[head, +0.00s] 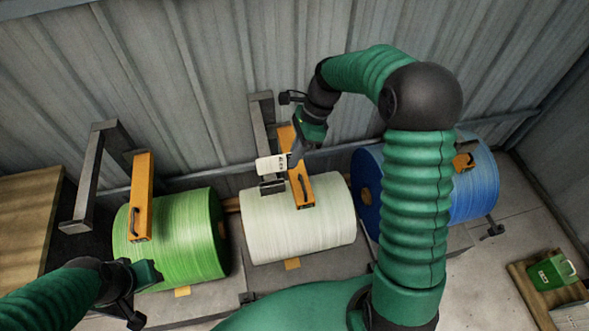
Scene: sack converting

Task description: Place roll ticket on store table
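A small white ticket (271,165) with dark print is above the back of the white roll (298,221), in front of a dark metal bracket. My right gripper (293,159) reaches down from above, its tip at the ticket's right edge. The fingers are too small and overlapped to show whether they grip it. My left gripper (142,295) is at the lower left, beside the green roll (175,240); its fingers are unclear. A wooden top (28,215) is at the left edge; I cannot tell whether it is the store table.
Orange bars with handles (142,195) stand over the rolls. A blue roll (472,190) is partly hidden behind my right arm. A corrugated wall (220,80) closes the back. A green container (553,271) sits on a wooden surface at the lower right.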

